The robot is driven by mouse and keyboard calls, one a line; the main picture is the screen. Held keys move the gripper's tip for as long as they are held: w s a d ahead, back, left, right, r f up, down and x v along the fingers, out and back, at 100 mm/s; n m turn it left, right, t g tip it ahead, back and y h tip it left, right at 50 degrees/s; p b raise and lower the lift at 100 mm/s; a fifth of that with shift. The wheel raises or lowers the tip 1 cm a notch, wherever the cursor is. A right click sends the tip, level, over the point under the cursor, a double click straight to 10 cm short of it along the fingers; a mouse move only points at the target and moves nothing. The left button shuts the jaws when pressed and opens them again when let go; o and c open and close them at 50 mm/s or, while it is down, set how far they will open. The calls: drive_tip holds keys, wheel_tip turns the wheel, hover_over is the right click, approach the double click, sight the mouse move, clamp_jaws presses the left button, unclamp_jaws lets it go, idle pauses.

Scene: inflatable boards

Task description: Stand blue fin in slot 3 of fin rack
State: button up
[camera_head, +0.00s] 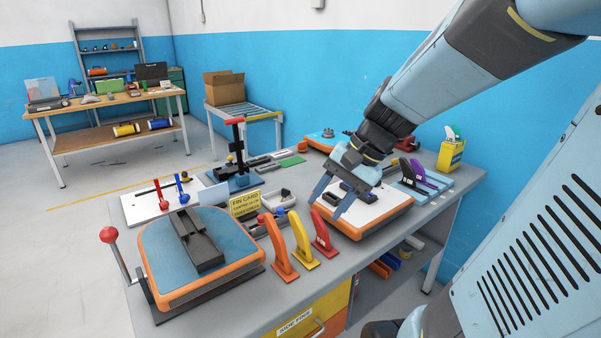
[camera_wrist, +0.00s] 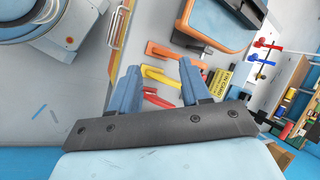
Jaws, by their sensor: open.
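My gripper (camera_head: 328,203) is open and empty, pointing down over the near left part of an orange-edged white board (camera_head: 372,213) with black fittings. Both fingers show in the wrist view (camera_wrist: 160,72). A light blue rack-like base (camera_head: 432,182) behind and right of the board holds a dark fin (camera_head: 407,170) and a purple fin (camera_head: 423,174) upright; its slot numbers are too small to read. An orange fin (camera_head: 278,250), a yellow fin (camera_head: 301,240) and a red fin (camera_head: 322,235) stand along the bench's front edge.
A blue board with orange edge (camera_head: 158,246) and a red-knobbed lever fill the front left. A yellow fin card (camera_head: 244,204) stands behind the fins. A yellow box (camera_head: 450,155) is at the back right. A black, red-handled press (camera_head: 237,150) stands further back.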

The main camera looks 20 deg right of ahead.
drive_tip(key=w+d+f+m+t+y, duration=0.2)
drive_tip(key=w+d+m+t+y, duration=0.1)
drive_tip(key=w+d+m, duration=0.3)
drive_tip(key=w+d+f+m+t+y, duration=0.3)
drive_tip(key=w+d+m+t, duration=0.1)
drive_tip(key=w+m, duration=0.3)
drive_tip(key=w+d+f+m+t+h, duration=0.1)
drive_tip(key=d+f+m+t+h, duration=0.1)
drive_tip(key=d+m, duration=0.2)
drive_tip(key=w+d+f+m+t+h, duration=0.1)
drive_tip(key=d+f+m+t+h, duration=0.1)
drive_tip(key=d, duration=0.5)
drive_tip(key=w+d+f+m+t+h, duration=0.1)
drive_tip(key=d+f+m+t+h, duration=0.1)
drive_tip(key=d+m, duration=0.4)
drive_tip(key=shift+w+d+f+t, duration=0.15)
drive_tip(key=shift+f+t, duration=0.1)
drive_tip(key=shift+t, duration=0.35)
drive_tip(key=shift+w+d+f+t, duration=0.15)
drive_tip(key=shift+f+t, duration=0.1)
drive_tip(key=shift+t, duration=0.35)
drive_tip(key=x, duration=1.3)
drive_tip(key=shift+w+a+r, duration=0.1)
drive_tip(key=shift+w+r, duration=0.1)
drive_tip(key=shift+w, duration=0.1)
clamp_jaws()
